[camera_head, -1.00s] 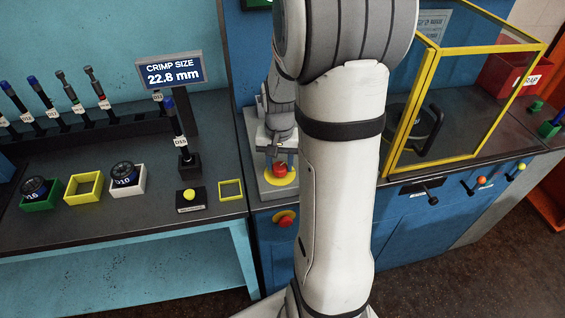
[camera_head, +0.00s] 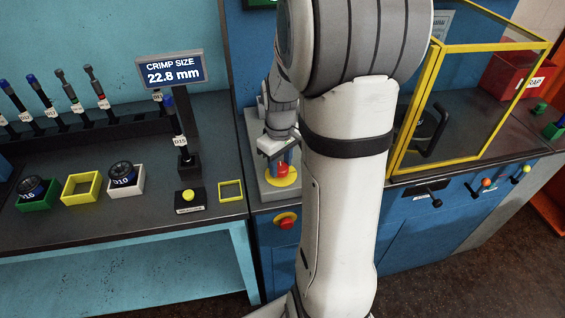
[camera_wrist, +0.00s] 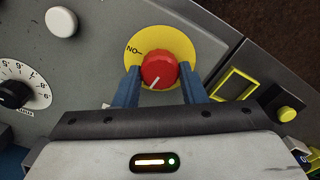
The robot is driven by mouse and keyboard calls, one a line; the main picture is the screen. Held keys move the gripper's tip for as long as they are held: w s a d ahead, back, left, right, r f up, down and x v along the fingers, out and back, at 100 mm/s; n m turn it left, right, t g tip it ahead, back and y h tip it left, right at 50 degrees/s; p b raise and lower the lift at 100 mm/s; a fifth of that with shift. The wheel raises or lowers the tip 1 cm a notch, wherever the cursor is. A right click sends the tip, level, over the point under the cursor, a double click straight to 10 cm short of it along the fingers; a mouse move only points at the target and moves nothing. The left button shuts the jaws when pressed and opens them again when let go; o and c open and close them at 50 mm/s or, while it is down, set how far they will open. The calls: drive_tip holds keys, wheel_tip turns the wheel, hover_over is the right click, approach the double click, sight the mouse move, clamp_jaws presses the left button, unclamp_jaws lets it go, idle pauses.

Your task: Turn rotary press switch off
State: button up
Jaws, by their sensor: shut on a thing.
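The rotary press switch is a red knob (camera_wrist: 160,69) on a round yellow plate (camera_wrist: 177,42) marked ON, which reads upside down in the wrist view. The knob's white line points down and to the left in that view, away from the ON mark. In the head view the knob (camera_head: 283,172) and yellow plate (camera_head: 284,183) sit on the grey machine top. My gripper (camera_wrist: 160,80) has one blue finger on each side of the knob and is shut on it. In the head view my gripper (camera_head: 283,161) comes down from above, partly hidden by my arm.
A red button (camera_head: 286,222) is on the blue front below. A yellow-framed guard (camera_head: 428,90) stands at right. A yellow button (camera_head: 188,195) and yellow square frame (camera_head: 230,190) are at left.

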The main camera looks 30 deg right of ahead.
sight(281, 167)
drive_tip(key=shift+s+f+n, duration=0.15)
drive_tip(key=shift+s+n, duration=0.05)
drive_tip(key=shift+n, duration=0.4)
drive_tip(key=o, duration=1)
drive_tip(key=shift+w, duration=0.1)
drive_tip(key=shift+r, duration=0.2)
wheel_tip(281, 167, up, 8)
drive_tip(key=shift+f, duration=0.15)
